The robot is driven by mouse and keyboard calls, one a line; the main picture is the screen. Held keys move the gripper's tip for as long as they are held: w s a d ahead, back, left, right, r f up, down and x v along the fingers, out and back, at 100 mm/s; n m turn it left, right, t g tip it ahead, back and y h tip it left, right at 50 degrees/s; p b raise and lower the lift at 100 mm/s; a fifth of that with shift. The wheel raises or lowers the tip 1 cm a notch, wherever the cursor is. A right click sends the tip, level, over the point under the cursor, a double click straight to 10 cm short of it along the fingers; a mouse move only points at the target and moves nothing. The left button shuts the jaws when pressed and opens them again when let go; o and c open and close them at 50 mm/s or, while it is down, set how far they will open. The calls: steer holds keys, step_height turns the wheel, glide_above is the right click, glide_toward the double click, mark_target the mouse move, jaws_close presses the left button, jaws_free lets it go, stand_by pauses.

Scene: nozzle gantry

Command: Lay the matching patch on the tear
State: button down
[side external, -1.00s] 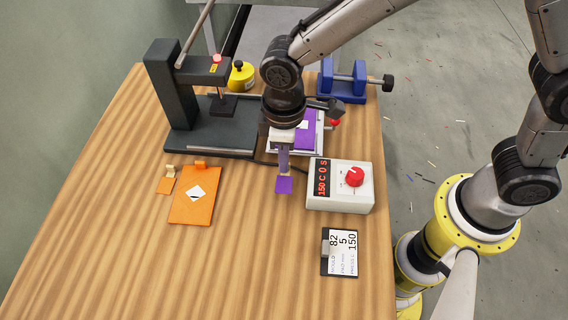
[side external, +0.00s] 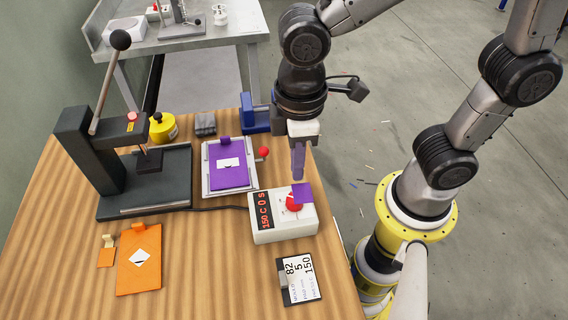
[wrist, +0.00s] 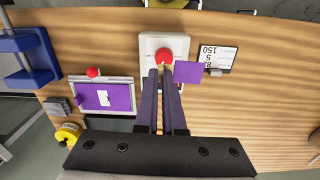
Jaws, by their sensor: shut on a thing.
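My gripper (side external: 298,177) is shut on a small square purple patch (side external: 302,193), held above the control box's dial. In the wrist view the patch (wrist: 187,72) sticks out to the right of my fingertips (wrist: 167,72). A purple sheet (side external: 216,177) with a white tear (side external: 228,163) lies on a silver frame, left of my gripper and farther back; it also shows in the wrist view (wrist: 120,93). An orange sheet (side external: 137,277) with a white diamond-shaped opening (side external: 139,257) lies at the front left. A small orange patch (side external: 106,257) with a tab lies beside it.
The control box (side external: 285,234) with its red dial stands under my gripper. A dark press (side external: 85,150) with a lever is at the left. A yellow canister (side external: 162,128) and a blue vise (side external: 258,115) stand at the back. A printed card (side external: 300,279) lies in front.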

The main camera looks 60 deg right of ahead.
steer(key=m, duration=0.2)
steer(key=shift+m, duration=0.4)
steer(key=shift+w+a+r+m, duration=0.15)
steer(key=shift+w+a+m, duration=0.1)
steer(key=shift+m, duration=0.65)
steer(key=w+m, duration=0.1)
steer(key=m, duration=2.7)
glide_toward(235, 178)
steer(key=shift+a, duration=0.15)
steer(key=shift+w+f+m, duration=0.1)
steer(key=shift+f+m, duration=0.2)
steer(key=shift+f, duration=2.3)
steer(key=shift+f, duration=0.75)
